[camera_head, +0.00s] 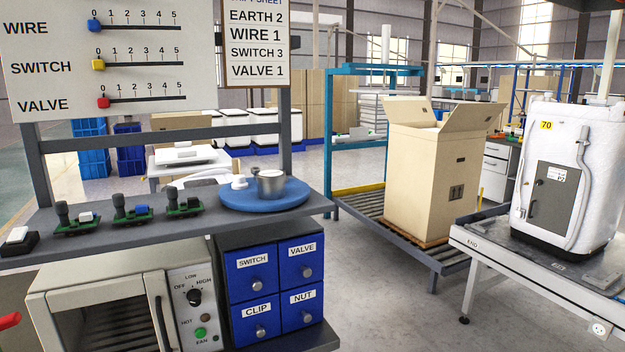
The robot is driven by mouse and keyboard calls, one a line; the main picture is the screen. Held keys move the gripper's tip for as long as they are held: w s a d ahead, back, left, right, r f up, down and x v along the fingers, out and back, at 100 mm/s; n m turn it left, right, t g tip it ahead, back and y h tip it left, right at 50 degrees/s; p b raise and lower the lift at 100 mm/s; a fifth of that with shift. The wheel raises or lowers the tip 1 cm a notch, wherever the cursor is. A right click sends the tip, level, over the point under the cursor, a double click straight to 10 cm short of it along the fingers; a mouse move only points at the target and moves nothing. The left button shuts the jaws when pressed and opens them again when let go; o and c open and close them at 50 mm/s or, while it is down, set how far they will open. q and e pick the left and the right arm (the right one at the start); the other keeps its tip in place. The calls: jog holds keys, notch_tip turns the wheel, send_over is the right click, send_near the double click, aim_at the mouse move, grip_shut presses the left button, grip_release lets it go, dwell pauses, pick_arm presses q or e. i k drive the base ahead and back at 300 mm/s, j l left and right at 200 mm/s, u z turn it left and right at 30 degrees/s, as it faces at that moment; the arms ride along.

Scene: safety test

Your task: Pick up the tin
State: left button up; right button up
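A small metallic tin (270,184) with a pale top stands upright on a round blue turntable (262,203). The turntable sits at the right end of the grey bench shelf. A small white object (239,183) sits beside the tin on its left. Neither of my grippers is in view.
The grey shelf (150,233) also holds several small green boards with levers. Below are an oven (105,310) and blue labelled drawers (252,275). A slider board (40,55) hangs behind. An open carton (430,170) stands on rollers at right. Floor between is clear.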

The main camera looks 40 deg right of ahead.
aim_at(271, 184)
jog(key=k+l, duration=0.1)
jog(key=l, duration=0.25)
jog(key=k+l, duration=0.15)
jog(key=l, duration=0.25)
jog(key=k+l, duration=0.1)
jog(key=l, duration=0.25)
jog(key=k+l, duration=0.15)
jog(key=l, duration=0.25)
jog(key=k+l, duration=0.1)
jog(key=l, duration=0.25)
jog(key=k+l, duration=0.1)
jog(key=l, duration=0.3)
